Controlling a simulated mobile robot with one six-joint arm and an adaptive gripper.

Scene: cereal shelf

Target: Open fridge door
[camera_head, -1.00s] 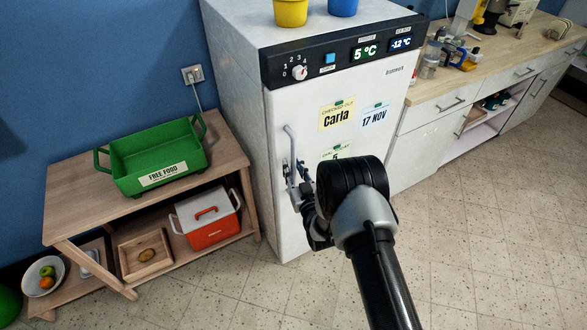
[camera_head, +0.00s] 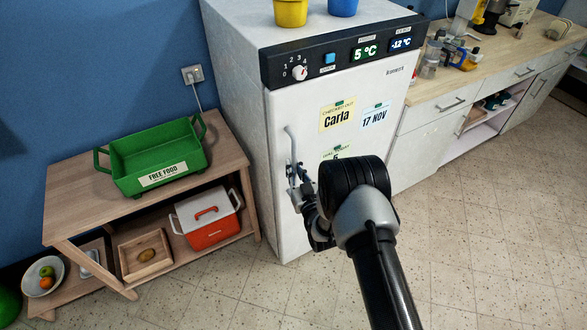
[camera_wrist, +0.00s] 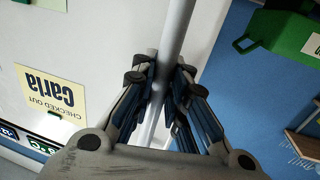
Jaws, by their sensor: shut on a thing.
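The white fridge stands in the middle of the head view, and its door (camera_head: 365,110) looks closed. A light grey vertical bar handle (camera_head: 291,148) is on the left side of the door. My gripper (camera_head: 296,176) is at the lower part of this handle, and my arm hides part of the door behind it. In the wrist view the handle (camera_wrist: 176,32) runs between the two fingers of my gripper (camera_wrist: 162,85), which are shut around it. The wrist view also shows the fridge door (camera_wrist: 95,35) with a yellow note.
A wooden bench (camera_head: 70,212) with a green tray (camera_head: 128,165) and a red cooler (camera_head: 215,225) stands left of the fridge. A counter (camera_head: 440,90) stands to the right. Yellow and blue pots stand on the fridge. The tiled floor in front looks clear.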

